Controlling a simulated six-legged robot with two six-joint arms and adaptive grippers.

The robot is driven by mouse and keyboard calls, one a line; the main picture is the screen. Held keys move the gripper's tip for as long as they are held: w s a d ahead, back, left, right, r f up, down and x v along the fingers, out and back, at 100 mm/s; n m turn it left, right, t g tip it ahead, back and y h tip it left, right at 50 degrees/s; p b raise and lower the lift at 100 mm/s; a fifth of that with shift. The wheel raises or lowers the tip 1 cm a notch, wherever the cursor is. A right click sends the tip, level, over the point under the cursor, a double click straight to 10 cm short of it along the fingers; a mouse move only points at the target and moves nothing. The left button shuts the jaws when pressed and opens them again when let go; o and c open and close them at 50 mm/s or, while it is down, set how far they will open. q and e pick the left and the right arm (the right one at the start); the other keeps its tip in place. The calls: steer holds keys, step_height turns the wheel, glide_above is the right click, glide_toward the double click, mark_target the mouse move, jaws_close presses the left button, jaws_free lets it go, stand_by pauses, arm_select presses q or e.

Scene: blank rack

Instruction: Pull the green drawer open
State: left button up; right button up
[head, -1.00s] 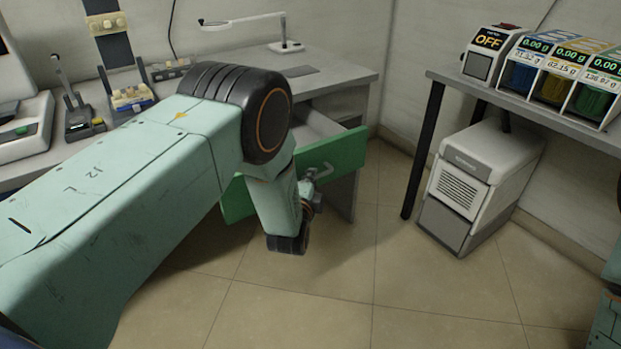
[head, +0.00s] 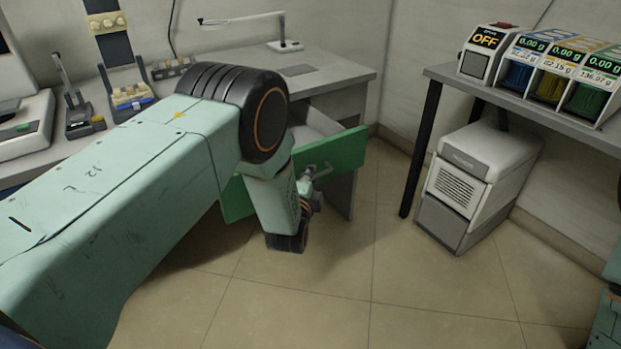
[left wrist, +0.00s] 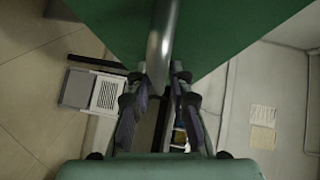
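The green drawer (head: 342,150) stands out from the grey desk, with its pale inside showing behind the green front. Its metal handle (head: 322,169) sticks out from the front. My left gripper (head: 310,185) is at the handle, partly hidden behind my wrist. In the left wrist view the handle bar (left wrist: 160,45) runs down between the two fingertips of the left gripper (left wrist: 160,80), which appear closed around it. The green drawer front (left wrist: 215,30) fills the top of that view. My right gripper is out of view; only part of my right arm shows at the right edge.
The grey desk (head: 335,65) carries a lamp (head: 285,45) and several devices at the left. A side table (head: 440,72) with dispensers (head: 550,85) stands at the right, above a white-grey machine (head: 475,185). The tiled floor (head: 400,290) before the drawer is clear.

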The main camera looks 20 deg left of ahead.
arm_select(q)
steer(key=s+d+r, duration=0.1)
steer(key=s, duration=1)
steer(key=shift+s+d+r, duration=0.2)
steer(key=shift+s+r, duration=0.2)
steer(key=s+a+f+n+g+h, duration=0.1)
steer(key=s+f+n+g, duration=0.75)
steer(key=s+f, duration=0.4)
steer(key=s+a+f+n+g+h, duration=0.1)
steer(key=s+n+g, duration=0.6)
steer(key=s, duration=1.8)
steer(key=shift+a+f+g+p, duration=0.4)
steer(key=shift+f+g+p, duration=0.05)
steer(key=shift+f, duration=0.4)
